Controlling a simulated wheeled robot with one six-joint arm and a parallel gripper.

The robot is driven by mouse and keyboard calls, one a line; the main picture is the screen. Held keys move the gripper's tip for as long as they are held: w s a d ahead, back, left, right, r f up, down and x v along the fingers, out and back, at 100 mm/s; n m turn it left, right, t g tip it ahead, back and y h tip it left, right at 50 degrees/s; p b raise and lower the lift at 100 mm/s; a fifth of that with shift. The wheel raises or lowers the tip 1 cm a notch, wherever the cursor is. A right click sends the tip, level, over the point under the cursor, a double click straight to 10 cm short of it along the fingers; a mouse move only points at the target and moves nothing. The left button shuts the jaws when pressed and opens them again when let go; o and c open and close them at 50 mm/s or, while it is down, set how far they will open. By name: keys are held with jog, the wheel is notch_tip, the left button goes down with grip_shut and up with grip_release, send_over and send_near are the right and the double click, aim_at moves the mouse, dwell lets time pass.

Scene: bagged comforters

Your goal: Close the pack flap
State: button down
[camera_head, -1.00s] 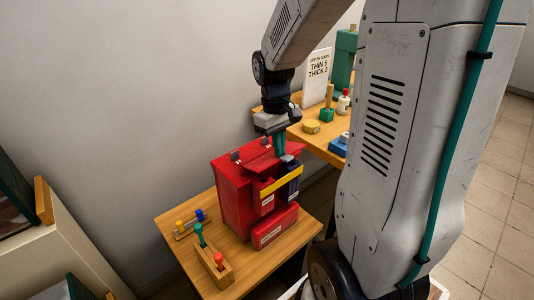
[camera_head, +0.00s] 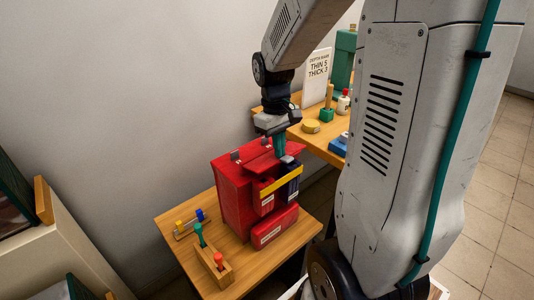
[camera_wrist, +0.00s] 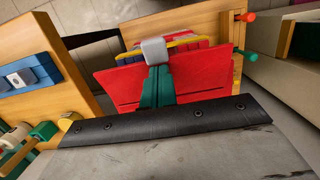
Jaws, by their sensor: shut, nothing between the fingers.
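The red pack (camera_head: 235,200) stands upright on a small wooden table. Its red flap (camera_head: 262,157) lies over the top, and it also fills the middle of the wrist view (camera_wrist: 205,85). A yellow strap (camera_head: 281,181) crosses the front, over a red pouch and a dark blue pouch (camera_head: 290,181). My gripper (camera_head: 284,155) points down at the flap's front part, with its green fingers together and nothing between them. In the wrist view my gripper (camera_wrist: 154,60) ends in a grey tip over the flap's edge near the yellow strap. I cannot tell whether it touches.
A wooden block with green and red pegs (camera_head: 212,262) and small yellow and blue items stand left on the table (camera_head: 250,283). A second table (camera_head: 325,142) behind holds a sign (camera_head: 317,75), a yellow tin and a blue item. The wall is close behind.

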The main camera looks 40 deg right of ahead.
jog(key=shift+s+r, duration=0.1)
jog(key=shift+r, duration=0.7)
jog(key=shift+w+d+r, duration=0.1)
jog(key=shift+w+r, duration=0.2)
jog(key=shift+r, duration=0.3)
jog(key=shift+w+d+r, duration=0.1)
jog(key=shift+w+r, duration=0.15)
jog(key=shift+r, duration=0.35)
jog(key=s+r, duration=0.1)
jog(key=s, duration=0.1)
jog(key=s+r, duration=0.1)
jog(key=shift+s+a+r, duration=0.1)
jog(key=shift+s+r, duration=0.25)
jog(key=shift+w+a+f, duration=0.1)
jog(key=shift+w+f, duration=0.05)
jog(key=shift+w, duration=0.95)
jog(key=shift+s, duration=0.2)
jog(key=shift+w, duration=0.25)
